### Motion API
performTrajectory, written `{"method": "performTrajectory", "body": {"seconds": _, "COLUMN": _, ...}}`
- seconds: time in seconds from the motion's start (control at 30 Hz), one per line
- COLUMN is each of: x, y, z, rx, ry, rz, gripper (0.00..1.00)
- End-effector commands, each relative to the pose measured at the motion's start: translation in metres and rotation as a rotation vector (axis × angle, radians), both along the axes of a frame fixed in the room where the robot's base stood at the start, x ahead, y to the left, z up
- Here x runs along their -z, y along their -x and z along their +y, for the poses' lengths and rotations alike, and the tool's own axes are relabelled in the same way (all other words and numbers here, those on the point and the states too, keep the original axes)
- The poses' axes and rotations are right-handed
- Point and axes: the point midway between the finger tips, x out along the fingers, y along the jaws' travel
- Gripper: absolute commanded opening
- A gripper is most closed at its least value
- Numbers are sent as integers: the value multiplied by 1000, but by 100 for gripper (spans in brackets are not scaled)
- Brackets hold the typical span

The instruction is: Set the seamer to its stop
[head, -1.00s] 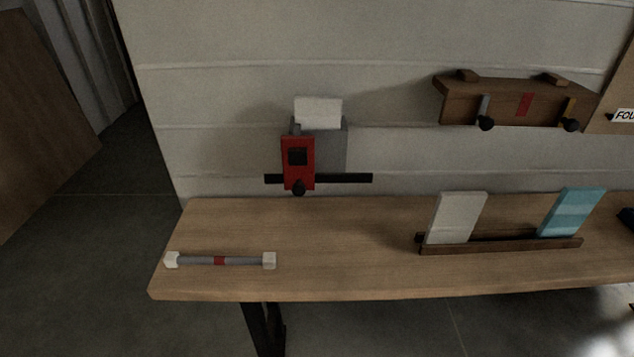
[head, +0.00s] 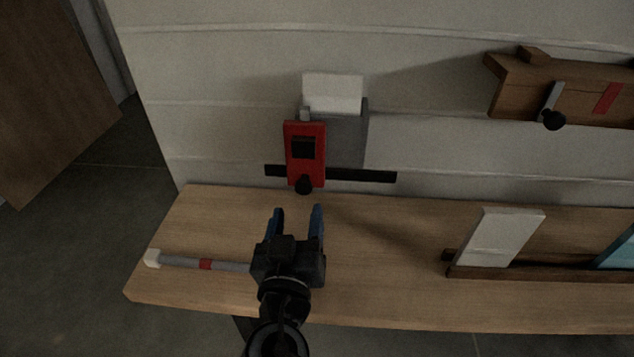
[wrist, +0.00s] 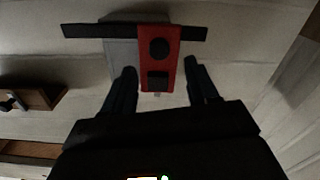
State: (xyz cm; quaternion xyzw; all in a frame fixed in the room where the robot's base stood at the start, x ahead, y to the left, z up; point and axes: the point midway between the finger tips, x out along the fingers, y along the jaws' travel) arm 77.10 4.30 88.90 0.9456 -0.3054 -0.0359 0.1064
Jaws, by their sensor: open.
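A red block (head: 305,153) with a dark window and a round black knob (head: 303,185) sits on the wall, in front of a grey box (head: 347,132). It crosses a black horizontal bar (head: 360,175); I take this for the seamer, though no label shows. The red block is left of the bar's middle. My gripper (head: 296,212) is open and empty, below and in front of the knob, fingers pointing at the wall. In the wrist view the red block (wrist: 159,58) appears between the spread fingers (wrist: 160,72), with no visible contact.
A white card (head: 333,93) stands above the grey box. On the wooden bench (head: 390,235) lies a grey rod with a red band (head: 205,264), its right end hidden by my gripper. A rack (head: 500,272) with white and blue panels stands right.

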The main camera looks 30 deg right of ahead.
Motion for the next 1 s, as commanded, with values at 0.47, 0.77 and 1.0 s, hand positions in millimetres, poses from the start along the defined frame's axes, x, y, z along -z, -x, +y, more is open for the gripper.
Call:
{"method": "performTrajectory", "body": {"seconds": 0.47, "x": -3, "y": -50, "z": -36, "rx": 6, "ry": 0, "rz": -4, "gripper": 59}}
{"method": "performTrajectory", "body": {"seconds": 0.77, "x": -1, "y": -63, "z": -46, "rx": 3, "ry": 1, "rz": -3, "gripper": 59}}
{"method": "performTrajectory", "body": {"seconds": 1.0, "x": -1, "y": -63, "z": -46, "rx": 3, "ry": 1, "rz": -3, "gripper": 54}}
